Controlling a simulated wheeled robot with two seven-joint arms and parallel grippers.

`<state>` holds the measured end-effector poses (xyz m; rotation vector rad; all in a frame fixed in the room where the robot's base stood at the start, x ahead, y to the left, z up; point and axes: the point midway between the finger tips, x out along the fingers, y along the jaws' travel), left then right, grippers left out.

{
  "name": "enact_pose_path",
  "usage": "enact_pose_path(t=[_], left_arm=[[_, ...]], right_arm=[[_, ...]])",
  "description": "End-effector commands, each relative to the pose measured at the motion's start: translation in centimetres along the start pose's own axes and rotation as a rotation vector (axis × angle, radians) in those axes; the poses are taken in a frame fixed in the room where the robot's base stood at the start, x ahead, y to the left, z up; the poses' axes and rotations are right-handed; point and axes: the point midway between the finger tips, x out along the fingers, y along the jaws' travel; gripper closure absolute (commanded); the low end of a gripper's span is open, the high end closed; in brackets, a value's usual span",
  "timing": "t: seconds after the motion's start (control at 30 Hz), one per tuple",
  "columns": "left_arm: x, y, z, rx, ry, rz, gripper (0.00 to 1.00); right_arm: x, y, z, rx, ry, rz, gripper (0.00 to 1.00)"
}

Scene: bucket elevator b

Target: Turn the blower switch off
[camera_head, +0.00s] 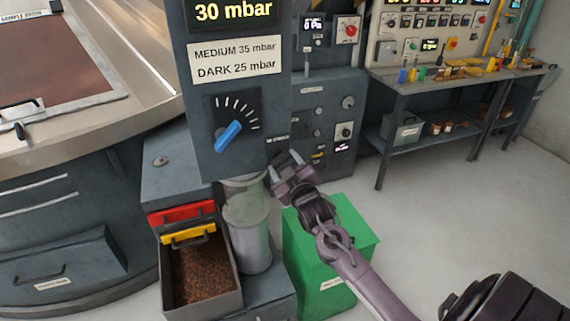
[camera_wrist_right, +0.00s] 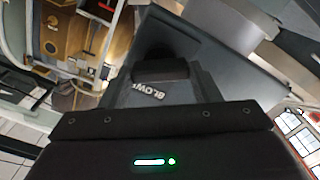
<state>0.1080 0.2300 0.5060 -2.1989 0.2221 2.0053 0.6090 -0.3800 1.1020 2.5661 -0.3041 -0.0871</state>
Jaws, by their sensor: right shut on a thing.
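My right gripper (camera_head: 284,170) is at the lower right edge of the grey control column (camera_head: 233,85), by a small label (camera_head: 278,139) too small to read. In the right wrist view, a dark bar-like switch handle (camera_wrist_right: 160,70) sits between the fingers of my gripper (camera_wrist_right: 163,78), above a partly covered label reading "BLOW" (camera_wrist_right: 148,92). The gripper is shut on this handle. In the head view the fingers hide the switch, and I cannot tell its position. My left gripper is not in view.
The column carries a blue dial pointer (camera_head: 228,136) and a "30 mbar" display (camera_head: 234,11). A workbench (camera_head: 450,88) stands behind. The floor at right is clear.

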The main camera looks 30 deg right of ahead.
Motion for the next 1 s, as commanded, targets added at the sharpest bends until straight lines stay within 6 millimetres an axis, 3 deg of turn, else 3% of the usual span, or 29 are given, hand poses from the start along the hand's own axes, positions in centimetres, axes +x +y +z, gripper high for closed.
enact_pose_path(t=[1.0], left_arm=[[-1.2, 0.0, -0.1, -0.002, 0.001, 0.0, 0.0]], right_arm=[[0.0, 0.0, 0.1, -0.893, -0.001, -0.002, 0.66]])
